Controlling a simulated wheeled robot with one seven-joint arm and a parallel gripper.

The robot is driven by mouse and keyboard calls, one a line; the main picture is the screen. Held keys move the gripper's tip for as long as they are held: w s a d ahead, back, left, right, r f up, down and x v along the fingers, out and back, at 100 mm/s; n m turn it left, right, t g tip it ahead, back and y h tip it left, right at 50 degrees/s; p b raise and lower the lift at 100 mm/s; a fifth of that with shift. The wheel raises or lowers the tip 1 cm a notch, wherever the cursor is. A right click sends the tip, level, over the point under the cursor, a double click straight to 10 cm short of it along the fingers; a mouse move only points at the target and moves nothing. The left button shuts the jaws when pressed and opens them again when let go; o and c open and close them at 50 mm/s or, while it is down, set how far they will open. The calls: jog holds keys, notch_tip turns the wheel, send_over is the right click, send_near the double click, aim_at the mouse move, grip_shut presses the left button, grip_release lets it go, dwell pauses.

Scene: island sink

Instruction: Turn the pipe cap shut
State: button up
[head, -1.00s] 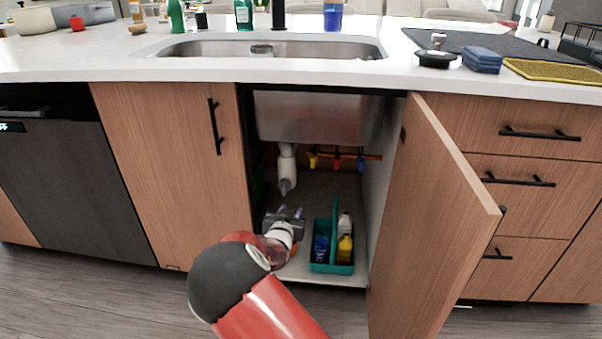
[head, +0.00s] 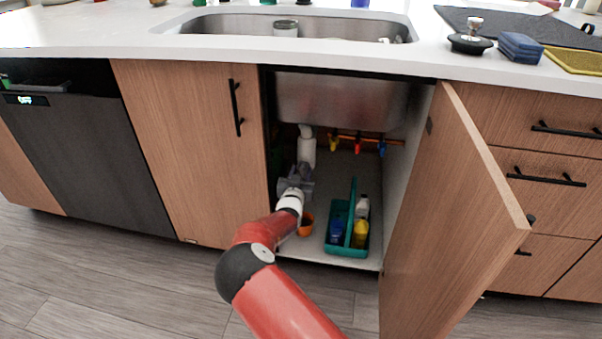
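The white drain pipe (head: 307,146) hangs under the steel sink inside the open cabinet. My red arm reaches in from the front. My gripper (head: 297,180), grey with a white wrist, is at the lower end of the pipe. The gripper covers that end, so I cannot make out the pipe cap. I cannot tell whether the fingers are open or shut, or whether they touch the cap.
A teal caddy (head: 353,249) with bottles stands on the cabinet floor right of my gripper. An orange container (head: 306,224) is below it. The open door (head: 455,215) bounds the right side. Colored valves (head: 357,146) hang at the back.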

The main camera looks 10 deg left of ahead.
grip_shut()
